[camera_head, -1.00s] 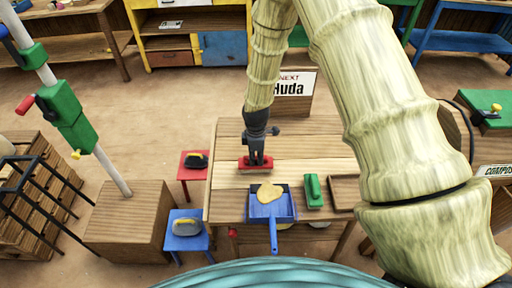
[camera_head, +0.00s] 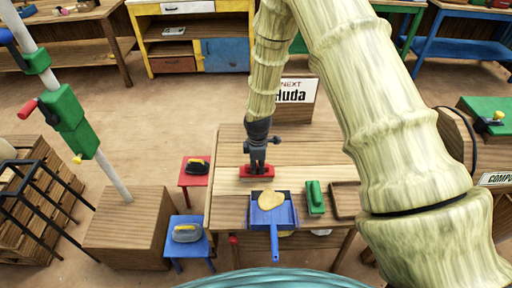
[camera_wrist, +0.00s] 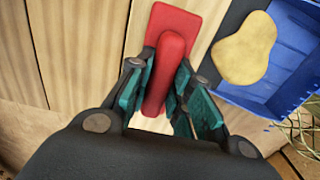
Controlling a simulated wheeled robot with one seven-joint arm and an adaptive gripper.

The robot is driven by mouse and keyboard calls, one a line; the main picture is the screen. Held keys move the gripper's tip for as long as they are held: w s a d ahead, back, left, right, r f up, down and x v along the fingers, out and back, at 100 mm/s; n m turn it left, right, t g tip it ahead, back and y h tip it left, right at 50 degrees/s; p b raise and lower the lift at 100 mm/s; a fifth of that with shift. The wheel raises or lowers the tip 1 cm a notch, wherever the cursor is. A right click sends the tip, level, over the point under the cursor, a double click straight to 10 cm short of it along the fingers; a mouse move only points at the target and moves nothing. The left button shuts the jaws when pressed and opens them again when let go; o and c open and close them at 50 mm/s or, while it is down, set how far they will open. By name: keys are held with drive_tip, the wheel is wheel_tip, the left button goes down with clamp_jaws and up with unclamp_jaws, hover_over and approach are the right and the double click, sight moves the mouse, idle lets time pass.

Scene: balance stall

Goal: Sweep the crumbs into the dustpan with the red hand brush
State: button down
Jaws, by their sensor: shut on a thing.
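The red hand brush (camera_head: 257,172) is on or just above the wooden table, behind the dustpan. My gripper (camera_head: 257,165) is shut on its raised handle; the handle lies between the fingers in the wrist view (camera_wrist: 163,82). The blue dustpan (camera_head: 285,216) lies on the table with its handle toward me. A flat tan patch, seemingly the crumbs (camera_head: 272,200), lies across the dustpan's far, open end. In the wrist view the patch (camera_wrist: 245,47) lies right of the brush, apart from it, mostly over the pan. The brush's bristles are hidden.
A green brush (camera_head: 315,197) and a wooden tray (camera_head: 345,199) lie right of the dustpan. A red stool (camera_head: 190,178) and a blue stool (camera_head: 182,250), each with a brush on it, stand left of the table. A sign (camera_head: 298,94) stands behind it.

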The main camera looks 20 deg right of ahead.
wheel_tip(320, 180, up, 5)
drive_tip(key=p, duration=0.2)
drive_tip(key=shift+w+f+p, duration=0.1)
drive_tip(key=shift+w+p, duration=0.05)
drive_tip(key=shift+p, duration=0.2)
drive_tip(key=shift+w+r+p, duration=0.15)
drive_tip(key=shift+r+p, duration=0.35)
drive_tip(key=shift+r, duration=0.1)
drive_tip(key=shift+r+p, duration=0.6)
drive_tip(key=shift+r, duration=0.5)
drive_tip(key=shift+f, duration=0.1)
